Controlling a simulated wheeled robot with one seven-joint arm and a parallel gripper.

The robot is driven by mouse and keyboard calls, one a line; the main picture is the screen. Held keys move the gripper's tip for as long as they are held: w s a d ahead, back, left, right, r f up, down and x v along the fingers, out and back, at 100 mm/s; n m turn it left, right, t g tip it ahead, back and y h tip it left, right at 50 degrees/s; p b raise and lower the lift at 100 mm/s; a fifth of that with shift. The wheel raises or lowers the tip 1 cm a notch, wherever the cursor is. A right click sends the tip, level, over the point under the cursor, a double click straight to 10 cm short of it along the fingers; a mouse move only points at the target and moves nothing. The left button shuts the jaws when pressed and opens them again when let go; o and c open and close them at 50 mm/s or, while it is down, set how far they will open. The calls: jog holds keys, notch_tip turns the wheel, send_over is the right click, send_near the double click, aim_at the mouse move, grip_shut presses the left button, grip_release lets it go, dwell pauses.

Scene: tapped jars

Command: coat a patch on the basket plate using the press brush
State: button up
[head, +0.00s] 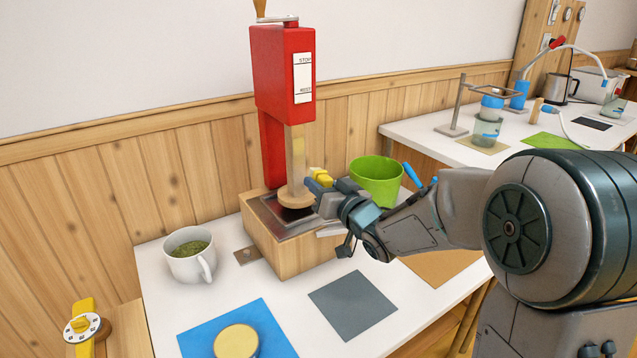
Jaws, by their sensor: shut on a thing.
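The red press (283,75) stands at the back of the near white table, with a round wooden foot (296,197) under its metal ram. Its wooden base (277,252) has a dark, metal-framed plate (272,222) on top, partly hidden by the foot and my gripper. I cannot tell whether this is the basket plate. My gripper (317,187) is at the right of the foot, over the base, shut on a small yellow thing (321,176). This may be the press brush; my fingers hide much of it, and its contact with the plate cannot be seen.
A green bowl (377,181) stands behind my gripper, with a blue handle (411,175) beside its rim. A white mug (191,256) with green contents is at left. A grey mat (352,304) and a blue mat (210,325) with a yellow disc (236,342) lie in front.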

jog(key=shift+v, duration=1.5)
jog(key=shift+r+p, duration=0.1)
jog(key=shift+p, duration=0.3)
